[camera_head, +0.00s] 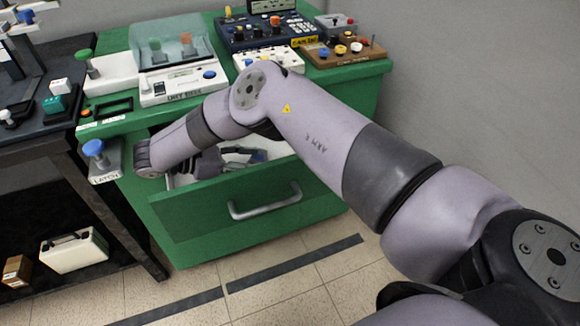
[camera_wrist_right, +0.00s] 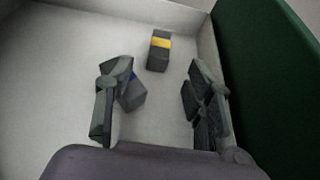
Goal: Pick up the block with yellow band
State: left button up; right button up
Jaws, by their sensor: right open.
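The block with the yellow band (camera_wrist_right: 159,50) is dark grey and lies on the pale floor of the open drawer in the right wrist view. My right gripper (camera_wrist_right: 160,88) is open and empty, its fingers on either side, with the block ahead between and beyond the fingertips. A second grey block with a blue band (camera_wrist_right: 134,95) lies nearer, partly hidden behind the left finger. In the head view, my right gripper (camera_head: 232,158) is inside the drawer, partly hidden by my arm. The blocks cannot be made out there. My left gripper is not in view.
The drawer (camera_head: 190,222) of the green cabinet (camera_head: 350,90) stands open. A blue-knobbed latch (camera_head: 95,150) sits left of the drawer. Devices crowd the cabinet top. Free drawer floor shows at left.

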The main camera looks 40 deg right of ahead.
jog(key=shift+x, duration=1.1)
jog(key=x, duration=0.6)
jog(key=shift+d+f+b, duration=0.1)
jog(key=shift+d+b, duration=0.1)
jog(key=shift+b, duration=0.1)
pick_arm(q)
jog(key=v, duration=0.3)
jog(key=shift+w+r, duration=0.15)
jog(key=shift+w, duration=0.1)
pick_arm(e)
jog(key=shift+c, duration=0.3)
grip_shut()
